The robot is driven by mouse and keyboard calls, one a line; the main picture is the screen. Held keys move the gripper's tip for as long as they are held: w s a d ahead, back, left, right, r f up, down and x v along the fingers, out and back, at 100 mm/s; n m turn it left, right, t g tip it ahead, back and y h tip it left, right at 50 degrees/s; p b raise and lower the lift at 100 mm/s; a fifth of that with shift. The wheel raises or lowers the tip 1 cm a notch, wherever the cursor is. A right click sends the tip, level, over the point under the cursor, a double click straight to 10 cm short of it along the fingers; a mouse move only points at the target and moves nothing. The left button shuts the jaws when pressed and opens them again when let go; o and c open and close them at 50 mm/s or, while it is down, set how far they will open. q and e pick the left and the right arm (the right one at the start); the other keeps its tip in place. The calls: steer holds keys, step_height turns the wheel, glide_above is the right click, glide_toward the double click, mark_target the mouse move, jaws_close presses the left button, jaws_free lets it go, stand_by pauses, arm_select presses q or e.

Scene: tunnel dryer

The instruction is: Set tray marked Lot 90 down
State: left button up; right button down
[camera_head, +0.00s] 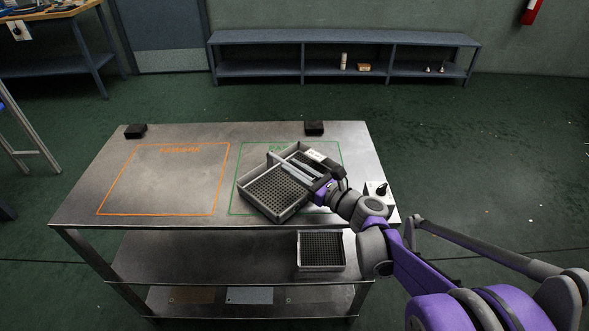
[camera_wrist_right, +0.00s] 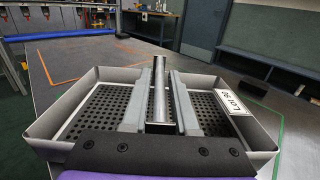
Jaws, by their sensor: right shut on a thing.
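The grey perforated tray (camera_head: 272,194) has a central bar handle and sits rotated over the green-outlined area (camera_head: 243,211) on the steel table. In the right wrist view a white label reading LOT 90 (camera_wrist_right: 237,99) is on the right wall of the tray (camera_wrist_right: 48,117). My right gripper (camera_head: 285,166) reaches in from the right. Its fingers, which also show in the right wrist view (camera_wrist_right: 160,85), are shut on the tray's handle bar. I cannot tell whether the tray's underside touches the tabletop. My left gripper is not in view.
An empty orange-outlined area (camera_head: 165,180) is to the left on the table. Two black blocks (camera_head: 135,131) (camera_head: 314,128) sit at the back edge, and a small switch box (camera_head: 376,196) at the right. Another perforated tray (camera_head: 321,250) is on the shelf below.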

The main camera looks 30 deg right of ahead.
steer(key=shift+f, duration=0.15)
steer(key=c, duration=0.7)
jaws_free()
steer(key=shift+s+r, duration=0.15)
steer(key=shift+r, duration=0.1)
steer(key=p+v, duration=0.2)
steer(key=v, duration=0.9)
steer(key=shift+s+d+f, duration=0.1)
steer(key=shift+s+d, duration=0.1)
steer(key=shift+s, duration=0.15)
